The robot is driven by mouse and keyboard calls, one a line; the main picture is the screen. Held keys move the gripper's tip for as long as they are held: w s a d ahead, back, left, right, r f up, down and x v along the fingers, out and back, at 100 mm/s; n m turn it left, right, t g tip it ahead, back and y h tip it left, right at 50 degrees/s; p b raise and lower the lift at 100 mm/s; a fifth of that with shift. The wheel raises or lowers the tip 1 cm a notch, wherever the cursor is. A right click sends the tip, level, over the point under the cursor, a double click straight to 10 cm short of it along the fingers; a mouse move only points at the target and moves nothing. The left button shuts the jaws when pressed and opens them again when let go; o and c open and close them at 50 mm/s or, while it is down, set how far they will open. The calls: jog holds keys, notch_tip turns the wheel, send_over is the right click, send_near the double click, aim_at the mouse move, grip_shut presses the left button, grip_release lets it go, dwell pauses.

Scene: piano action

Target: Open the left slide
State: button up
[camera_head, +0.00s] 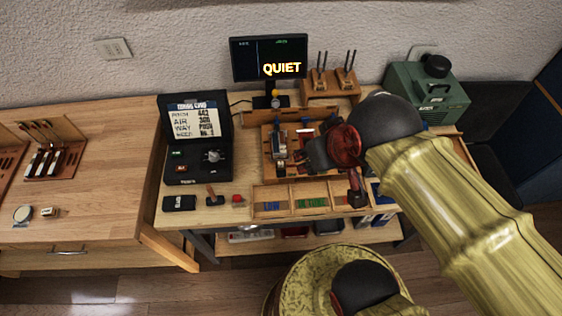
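A wooden fixture (268,166) stands on the bench in the middle of the head view. On its left side is an upright part with blue and metal pieces (279,142); which piece is the left slide I cannot tell for sure. Similar small parts (305,133) stand to its right. My gripper (317,154) is a dark shape at the right side of the fixture, at the end of my arm. It hides part of the fixture's right half. Its fingers are too small and dark to tell open from shut, and contact is unclear.
A compartment tray (290,187) lies in front of the fixture. A red-and-black tool (356,190) stands at its right end. A black case with a card (197,128) is left, a monitor (268,60) behind, a green machine (427,92) right. The left bench top is mostly clear.

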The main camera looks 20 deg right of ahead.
jog(key=m+g+p, duration=0.3)
jog(key=g+p, duration=0.1)
jog(key=g, duration=0.2)
send_over(281, 162)
notch_tip(281, 162, down, 21)
jog(key=shift+a+r, duration=0.1)
jog(key=shift+s+f, duration=0.15)
jog(key=shift+f, duration=0.35)
notch_tip(281, 162, down, 7)
jog(key=shift+r+b, duration=0.15)
jog(key=shift+b, duration=0.65)
jog(key=shift+c, duration=0.6)
jog(key=c, duration=0.7)
